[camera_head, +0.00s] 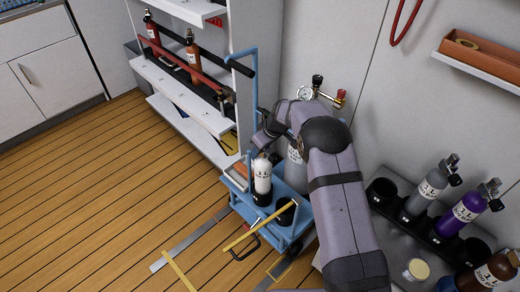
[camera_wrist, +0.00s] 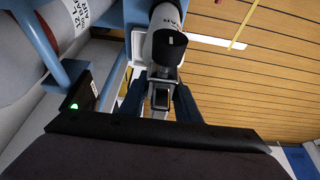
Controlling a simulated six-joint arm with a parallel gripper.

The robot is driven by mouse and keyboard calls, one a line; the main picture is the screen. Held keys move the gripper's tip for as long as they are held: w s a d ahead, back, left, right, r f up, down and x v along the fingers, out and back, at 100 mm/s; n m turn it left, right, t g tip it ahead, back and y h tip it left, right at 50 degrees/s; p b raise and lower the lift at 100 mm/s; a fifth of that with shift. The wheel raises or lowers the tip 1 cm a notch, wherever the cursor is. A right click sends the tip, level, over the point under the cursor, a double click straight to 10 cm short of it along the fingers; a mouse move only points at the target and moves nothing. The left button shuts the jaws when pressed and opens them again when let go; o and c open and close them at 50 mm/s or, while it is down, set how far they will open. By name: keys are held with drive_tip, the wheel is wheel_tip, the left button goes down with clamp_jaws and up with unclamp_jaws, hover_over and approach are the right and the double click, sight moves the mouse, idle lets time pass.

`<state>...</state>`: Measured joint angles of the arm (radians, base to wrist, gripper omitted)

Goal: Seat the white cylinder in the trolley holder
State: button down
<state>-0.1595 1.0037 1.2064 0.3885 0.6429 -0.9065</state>
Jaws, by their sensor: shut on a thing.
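The white cylinder (camera_head: 262,177) stands about upright over the blue trolley (camera_head: 240,197). Its lower end meets a black cup holder (camera_head: 262,199); I cannot tell how deep it sits or whether it rests on the bottom. A second black cup (camera_head: 286,215) on the trolley, to the right, looks empty. My gripper (camera_head: 265,150) is at the cylinder's top, partly hidden by my arm. In the wrist view, my gripper (camera_wrist: 160,100) has its dark blue fingers either side of the valve, shut on the white cylinder (camera_wrist: 165,14). A black knob hides part of the cylinder.
A large grey cylinder (camera_head: 296,172) with a gauge (camera_head: 305,93) stands on the trolley, close behind my gripper. A wall shelf with red bottles (camera_head: 193,57) is at the left. A rack with grey and purple cylinders (camera_head: 467,208) is at the right. The wooden floor at the left is mostly clear.

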drive_tip(key=shift+w+f+b, duration=0.2)
drive_tip(key=shift+f+b, duration=0.25)
drive_tip(key=shift+b, duration=0.1)
drive_tip(key=c, duration=1.3)
unclamp_jaws()
drive_tip(key=shift+s, duration=0.1)
drive_tip(key=shift+o, duration=0.2)
drive_tip(key=shift+s+f, duration=0.3)
drive_tip(key=shift+f, duration=0.1)
drive_tip(key=shift+w+v, duration=0.15)
drive_tip(key=shift+v, duration=1.8)
drive_tip(key=shift+w+v, duration=0.1)
drive_tip(key=shift+v, duration=1.85)
drive_tip(key=shift+a, duration=0.15)
drive_tip(key=s+d+r+m+g+h, duration=0.1)
drive_tip(key=s+d+m, duration=0.3)
drive_tip(key=s, duration=0.8)
drive_tip(key=s+d+r+m+g+h, duration=0.15)
drive_tip(key=s+d, duration=0.35)
drive_tip(key=s, duration=0.7)
drive_tip(key=s+d+r+m+g+h, duration=0.15)
drive_tip(key=s+d+m, duration=0.3)
drive_tip(key=s, duration=0.75)
wheel_tip(320, 180, up, 22)
drive_tip(key=n+p, duration=0.1)
drive_tip(key=p, duration=2.1)
drive_tip(key=shift+w+f+t+y, duration=0.2)
drive_tip(key=shift+t+y, duration=0.1)
drive_tip(key=shift+t, duration=0.1)
